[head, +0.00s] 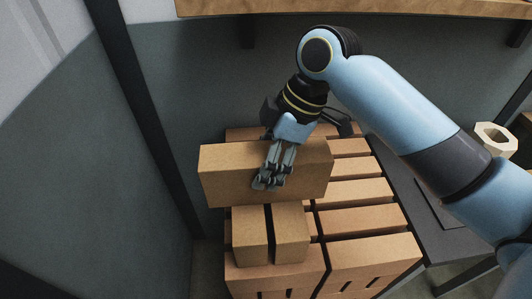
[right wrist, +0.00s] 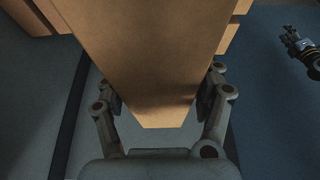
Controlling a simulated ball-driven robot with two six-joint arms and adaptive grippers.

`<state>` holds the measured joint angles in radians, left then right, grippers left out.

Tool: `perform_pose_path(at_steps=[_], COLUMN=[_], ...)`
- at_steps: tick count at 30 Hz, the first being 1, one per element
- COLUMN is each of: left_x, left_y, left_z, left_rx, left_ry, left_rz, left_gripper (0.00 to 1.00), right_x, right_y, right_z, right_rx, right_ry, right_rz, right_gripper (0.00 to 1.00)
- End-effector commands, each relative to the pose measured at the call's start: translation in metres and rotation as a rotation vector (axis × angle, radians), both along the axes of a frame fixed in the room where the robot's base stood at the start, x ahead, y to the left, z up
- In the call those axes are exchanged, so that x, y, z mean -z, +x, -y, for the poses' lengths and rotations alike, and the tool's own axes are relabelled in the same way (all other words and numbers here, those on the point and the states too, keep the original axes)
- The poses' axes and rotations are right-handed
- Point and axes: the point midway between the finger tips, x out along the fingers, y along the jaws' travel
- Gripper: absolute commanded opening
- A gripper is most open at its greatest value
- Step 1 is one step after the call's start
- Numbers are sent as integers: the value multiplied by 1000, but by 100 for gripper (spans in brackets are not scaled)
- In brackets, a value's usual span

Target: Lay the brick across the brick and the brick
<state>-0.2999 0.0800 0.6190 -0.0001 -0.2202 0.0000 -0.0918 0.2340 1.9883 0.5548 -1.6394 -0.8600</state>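A long tan brick (head: 228,178) is in my right gripper (head: 270,182), whose fingers reach over its near side in the head view. In the right wrist view the brick (right wrist: 145,55) sits between the two fingers of the gripper (right wrist: 160,100), which is shut on it. Two shorter bricks (head: 250,238) (head: 291,236) stand side by side with a narrow gap, just below the long brick in the head view. The long brick hides what lies behind it; whether it touches the two bricks is unclear. A small arm end, possibly my left gripper (right wrist: 300,46), shows at the right wrist view's edge.
The two bricks stand on a slatted, pallet-like stack (head: 368,252). A dark table (head: 430,215) lies to its right, with a pale hexagonal piece (head: 495,140) farther right. A wooden shelf (head: 400,8) runs above. A dark post (head: 140,100) stands at left.

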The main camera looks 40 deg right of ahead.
Motion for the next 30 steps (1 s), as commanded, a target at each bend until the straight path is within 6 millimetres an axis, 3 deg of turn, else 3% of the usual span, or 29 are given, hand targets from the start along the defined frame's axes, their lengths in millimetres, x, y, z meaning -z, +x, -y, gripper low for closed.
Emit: perform_pose_path(at_steps=[4, 14, 30], left_x=[0, 1, 2], left_y=[0, 0, 1], left_z=[0, 0, 0], left_rx=[0, 0, 0], left_ry=[0, 0, 0], left_rz=[0, 0, 1], left_gripper=[40, 40, 40], right_x=[0, -6, -101], right_y=[0, 0, -20], right_z=[0, 2, 36], right_rx=[0, 0, -1], right_ry=[1, -2, -4], right_rz=[1, 6, 7], right_gripper=[86, 86, 86])
